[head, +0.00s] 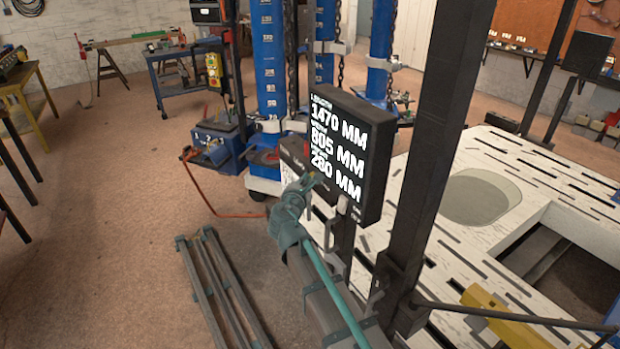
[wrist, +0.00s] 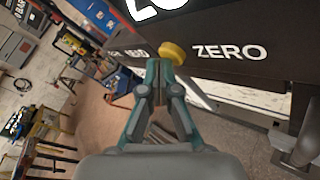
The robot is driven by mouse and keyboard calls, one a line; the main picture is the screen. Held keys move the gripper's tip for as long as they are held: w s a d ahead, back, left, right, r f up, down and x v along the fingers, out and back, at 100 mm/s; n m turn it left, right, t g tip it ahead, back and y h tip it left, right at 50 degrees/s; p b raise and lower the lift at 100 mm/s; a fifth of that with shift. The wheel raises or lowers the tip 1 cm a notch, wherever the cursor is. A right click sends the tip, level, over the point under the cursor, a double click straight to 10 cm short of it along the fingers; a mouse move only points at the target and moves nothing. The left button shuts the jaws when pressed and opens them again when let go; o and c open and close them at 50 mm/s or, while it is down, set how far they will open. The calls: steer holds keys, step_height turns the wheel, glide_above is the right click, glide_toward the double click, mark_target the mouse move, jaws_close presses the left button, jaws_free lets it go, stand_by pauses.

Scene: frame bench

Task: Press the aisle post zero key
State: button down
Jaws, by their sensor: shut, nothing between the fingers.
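The black display post unit (head: 376,165) shows white readings for length and other sizes in the head view. In the wrist view a round yellow key (wrist: 172,53) sits on its dark lower panel (wrist: 225,75), just left of the white ZERO label (wrist: 229,52). My gripper (wrist: 160,64) is shut and empty, its fingertips right at the yellow key's lower left edge. I cannot tell whether they touch it. In the head view my gripper (head: 308,184) is at the left lower edge of the display, and the key is barely distinguishable there.
A dark upright post (head: 431,140) stands right of the display. The white slotted bench (head: 470,155) lies behind it. Blue columns (head: 270,60) with chains stand beyond. Grey rails (head: 215,290) lie on the floor at left. The brown floor (head: 110,190) is open at left.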

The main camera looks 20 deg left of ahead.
stand_by(0.5)
steer(key=shift+s+a, duration=0.55)
steer(key=shift+s, duration=0.1)
steer(key=s+a, duration=0.1)
steer(key=s, duration=0.1)
steer(key=s+a+b, duration=0.1)
steer(key=a, duration=0.1)
steer(key=shift+s+a, duration=0.2)
steer(key=shift+s, duration=0.15)
stand_by(0.7)
